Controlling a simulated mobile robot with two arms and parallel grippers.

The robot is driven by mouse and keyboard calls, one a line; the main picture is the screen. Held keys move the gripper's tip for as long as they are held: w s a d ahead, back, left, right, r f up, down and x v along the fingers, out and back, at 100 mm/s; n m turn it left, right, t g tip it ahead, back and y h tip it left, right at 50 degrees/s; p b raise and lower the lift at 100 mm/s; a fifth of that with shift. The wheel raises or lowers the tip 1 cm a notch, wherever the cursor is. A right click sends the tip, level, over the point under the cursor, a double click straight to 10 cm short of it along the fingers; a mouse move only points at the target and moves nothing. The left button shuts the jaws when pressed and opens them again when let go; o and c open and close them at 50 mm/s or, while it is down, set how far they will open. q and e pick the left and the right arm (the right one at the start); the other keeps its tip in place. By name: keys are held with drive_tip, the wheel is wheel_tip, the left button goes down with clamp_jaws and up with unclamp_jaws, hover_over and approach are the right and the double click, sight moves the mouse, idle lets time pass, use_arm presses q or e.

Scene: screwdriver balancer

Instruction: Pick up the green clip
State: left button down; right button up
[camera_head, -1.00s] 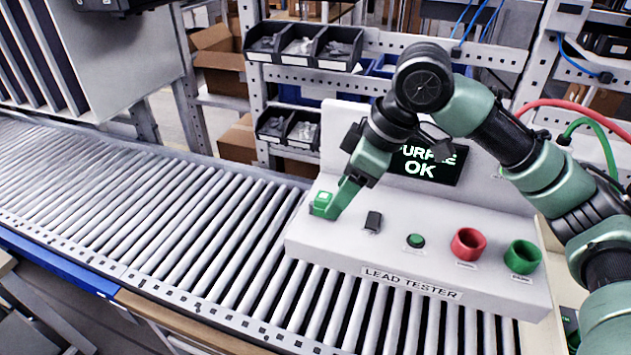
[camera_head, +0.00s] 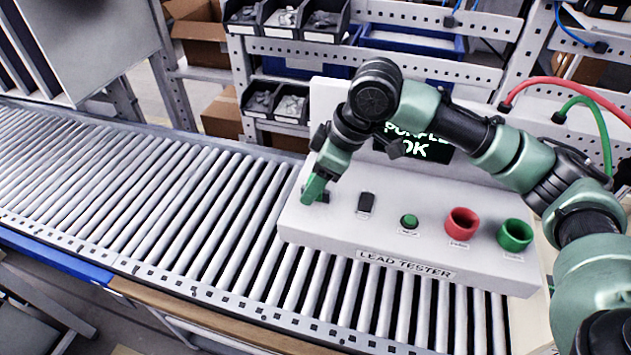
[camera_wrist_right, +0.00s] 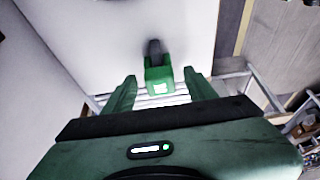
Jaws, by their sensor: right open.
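The green clip (camera_wrist_right: 158,76) shows in the right wrist view as a green block with a pale square mark and a dark grey part behind it. It lies between the two fingers of my right gripper (camera_wrist_right: 160,92), which stand apart with a gap on each side. In the head view my right gripper (camera_head: 313,188) is low at the left end of the white lead tester (camera_head: 340,225). There I cannot tell the clip from the green fingers. My left gripper is not in view.
The tester carries a black switch (camera_head: 366,202), a green button (camera_head: 409,221), a red cup (camera_head: 460,223) and a green cup (camera_head: 515,235). Its screen (camera_head: 418,148), partly covered by my arm, reads "OK". A roller conveyor (camera_head: 150,215) runs past it. Parts bins (camera_head: 285,18) stand behind.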

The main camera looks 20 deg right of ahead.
drive_tip(key=c, duration=1.2)
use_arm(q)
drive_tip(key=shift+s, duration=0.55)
use_arm(e)
clamp_jaws()
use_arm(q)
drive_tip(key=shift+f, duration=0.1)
use_arm(e)
drive_tip(key=shift+r, duration=0.1)
